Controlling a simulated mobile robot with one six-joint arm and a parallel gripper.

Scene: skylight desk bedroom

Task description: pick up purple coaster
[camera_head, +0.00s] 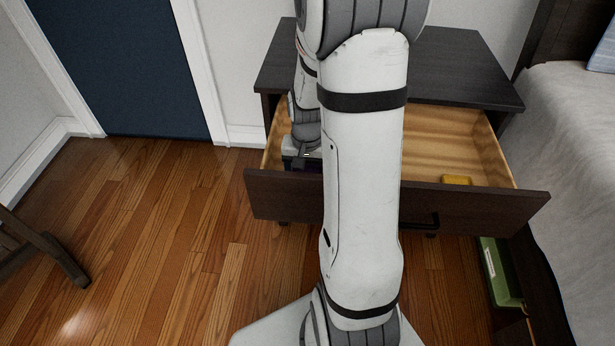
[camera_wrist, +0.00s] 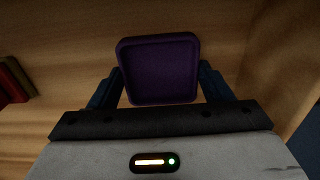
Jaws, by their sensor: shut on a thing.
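The purple coaster (camera_wrist: 160,72) is a square with rounded corners and a raised rim. In the wrist view it sits between the two dark blue fingers of my gripper (camera_wrist: 160,88), which is shut on it. The wooden drawer interior lies behind it. In the head view my gripper (camera_head: 300,158) is at the left part of the open drawer, mostly hidden by my arm and the drawer front. A small dark purple patch shows there, but the coaster is hard to make out.
The open drawer (camera_head: 397,202) belongs to a dark nightstand (camera_head: 455,68). A yellow item (camera_head: 457,180) lies at its right. A red item (camera_wrist: 14,80) shows in the wrist view. A green box (camera_head: 502,272) stands below, beside the bed (camera_head: 580,140).

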